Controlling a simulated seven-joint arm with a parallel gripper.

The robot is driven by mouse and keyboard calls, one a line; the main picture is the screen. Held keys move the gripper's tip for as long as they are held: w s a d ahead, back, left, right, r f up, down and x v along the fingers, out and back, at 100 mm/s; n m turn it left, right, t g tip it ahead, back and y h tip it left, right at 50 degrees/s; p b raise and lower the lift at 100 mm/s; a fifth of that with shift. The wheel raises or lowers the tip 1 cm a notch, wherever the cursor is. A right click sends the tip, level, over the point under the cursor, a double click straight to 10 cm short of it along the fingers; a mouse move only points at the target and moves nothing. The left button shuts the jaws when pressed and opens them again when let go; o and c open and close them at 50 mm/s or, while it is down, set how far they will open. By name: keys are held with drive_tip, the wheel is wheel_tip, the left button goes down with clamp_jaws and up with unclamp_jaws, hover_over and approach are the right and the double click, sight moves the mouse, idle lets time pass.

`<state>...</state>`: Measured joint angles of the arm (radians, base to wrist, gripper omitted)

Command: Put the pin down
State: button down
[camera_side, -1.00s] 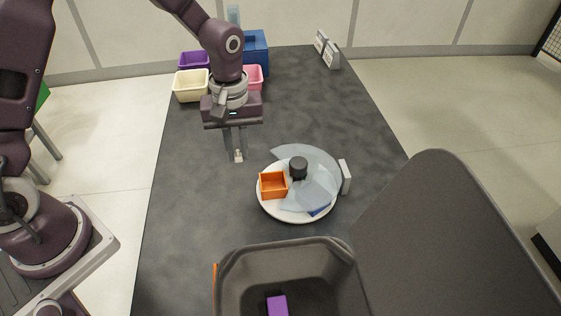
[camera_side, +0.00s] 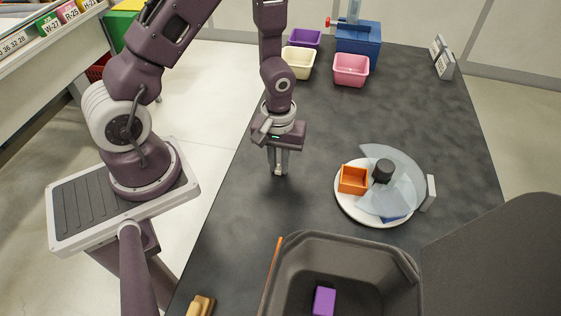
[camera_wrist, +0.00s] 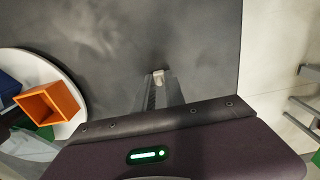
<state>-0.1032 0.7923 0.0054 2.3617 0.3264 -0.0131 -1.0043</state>
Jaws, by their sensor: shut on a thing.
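My gripper (camera_side: 278,172) points down over the dark table (camera_side: 345,128), near its left edge and left of the white round plate (camera_side: 352,213). It is shut on a small pale piece, likely the pin (camera_wrist: 158,75), which shows between the fingertips in the wrist view. Most of the pin is hidden by the fingers. I cannot tell whether it touches the tabletop.
The plate carries an orange box (camera_side: 353,180), a dark knob (camera_side: 382,170) and a clear curved cover (camera_side: 404,188). A grey bin (camera_side: 390,264) with a purple block (camera_side: 324,301) stands in front. Cream (camera_side: 299,62) and pink (camera_side: 351,70) bins stand behind. Table around the gripper is clear.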

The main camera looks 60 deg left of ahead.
drive_tip(key=shift+f, duration=0.2)
drive_tip(key=c, duration=1.4)
unclamp_jaws()
drive_tip(key=shift+r, duration=0.1)
wheel_tip(320, 180, up, 22)
drive_tip(key=s+m+t, duration=0.2)
drive_tip(key=s+m, duration=0.1)
drive_tip(key=s+d+r+m+t, duration=0.1)
drive_tip(key=s+r+m, duration=0.1)
drive_tip(key=s, duration=0.1)
drive_tip(key=s+d+r+m+t, duration=0.1)
drive_tip(key=s+r+m, duration=0.1)
drive_tip(key=s+r, duration=0.1)
drive_tip(key=s+d+r+m+t, duration=0.1)
drive_tip(key=s+r+m, duration=0.1)
drive_tip(key=s+r, duration=0.1)
drive_tip(key=shift+s+d+r+t, duration=0.1)
drive_tip(key=shift+s+r+t, duration=0.1)
drive_tip(key=shift+s+t, duration=0.1)
